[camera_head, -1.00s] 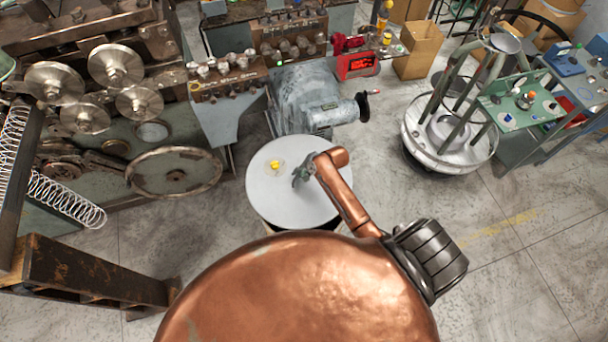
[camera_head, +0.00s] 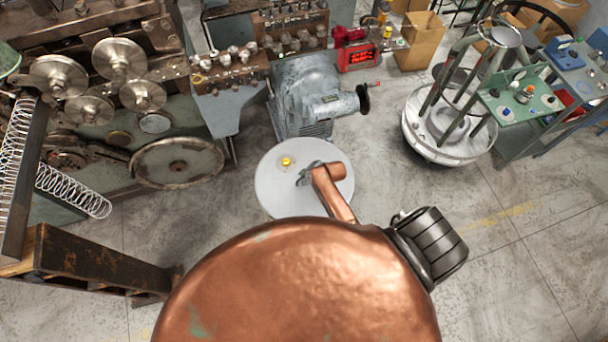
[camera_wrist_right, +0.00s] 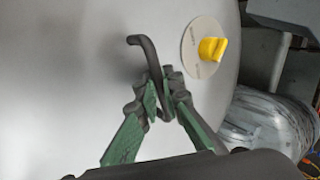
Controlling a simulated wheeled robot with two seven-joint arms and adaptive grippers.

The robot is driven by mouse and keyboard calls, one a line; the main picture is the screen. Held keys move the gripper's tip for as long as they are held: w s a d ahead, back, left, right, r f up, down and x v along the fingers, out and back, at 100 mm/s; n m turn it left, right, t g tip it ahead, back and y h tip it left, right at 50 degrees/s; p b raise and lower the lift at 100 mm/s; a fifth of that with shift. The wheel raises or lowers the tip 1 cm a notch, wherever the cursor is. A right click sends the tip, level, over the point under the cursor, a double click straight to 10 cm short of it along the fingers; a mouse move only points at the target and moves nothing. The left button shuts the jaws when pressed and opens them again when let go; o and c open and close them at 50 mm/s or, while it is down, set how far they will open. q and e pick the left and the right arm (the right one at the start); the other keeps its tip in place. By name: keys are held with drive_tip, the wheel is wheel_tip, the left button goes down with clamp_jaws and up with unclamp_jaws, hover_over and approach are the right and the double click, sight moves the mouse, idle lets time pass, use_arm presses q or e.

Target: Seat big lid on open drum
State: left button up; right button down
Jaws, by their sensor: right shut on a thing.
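The big lid (camera_head: 272,195) is a pale grey disc with a yellow piece on a round pale patch. In the head view it is in front of the grey motor unit. In the right wrist view the lid (camera_wrist_right: 60,80) fills much of the picture. My right gripper (camera_head: 305,176) is over the lid. In the right wrist view its green and dark fingers (camera_wrist_right: 160,108) are closed on the dark bent handle (camera_wrist_right: 148,52) that stands on the lid. No drum can be made out; the lid and my copper arm cover the area below. My left gripper is not in view.
A grey motor unit (camera_head: 305,97) with a crank stands just behind the lid. The coiler machine (camera_head: 178,162) with wheels is at left. A round white-based stand (camera_head: 435,142) and green tray (camera_head: 518,100) are at right. The floor right of the lid is clear.

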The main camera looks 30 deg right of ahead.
drive_tip(key=shift+w+f+b, duration=0.1)
drive_tip(key=shift+f+b, duration=2.55)
drive_tip(key=shift+f, duration=0.9)
drive_tip(key=shift+r+p, duration=0.15)
drive_tip(key=shift+p, duration=0.2)
drive_tip(key=shift+a+f+p, duration=0.2)
drive_tip(key=shift+p, duration=0.2)
drive_tip(key=c, duration=2)
unclamp_jaws()
drive_tip(key=shift+c, duration=0.2)
drive_tip(key=shift+o, duration=0.5)
drive_tip(key=shift+s+f, duration=0.2)
drive_tip(key=o, duration=0.5)
